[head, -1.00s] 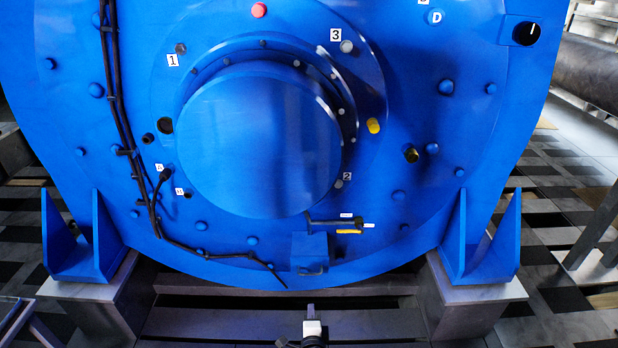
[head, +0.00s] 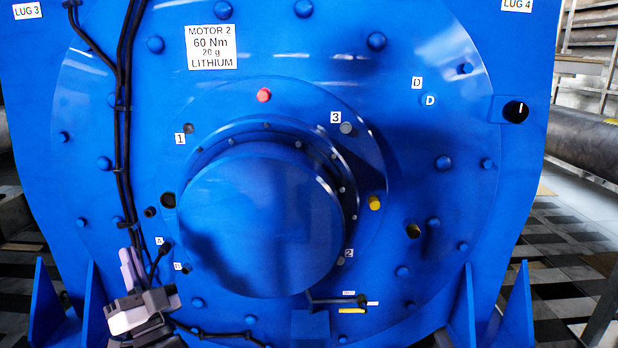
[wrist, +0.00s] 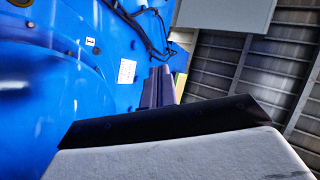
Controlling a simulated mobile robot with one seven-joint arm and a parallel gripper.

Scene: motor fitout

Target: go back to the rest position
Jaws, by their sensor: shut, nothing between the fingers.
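My gripper (head: 132,268) shows in the head view at the lower left, in front of the blue motor's face. It is shut and empty, with its fingers pointing up. The blue motor (head: 265,225) fills most of the head view, with a round hub in its middle. In the wrist view, my gripper's fingers (wrist: 160,88) show near the middle, beyond its pale housing. The blue motor face (wrist: 50,110) is on the left there. I cannot tell how far the fingers are from the motor's face.
Black cables (head: 122,130) run down the motor's left side, behind my gripper. A black knob (head: 515,111) sticks out at the upper right. Red (head: 264,95) and yellow (head: 374,202) plugs stand around the hub. A small tool (head: 340,300) sits on a blue bracket (head: 310,325) below the hub.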

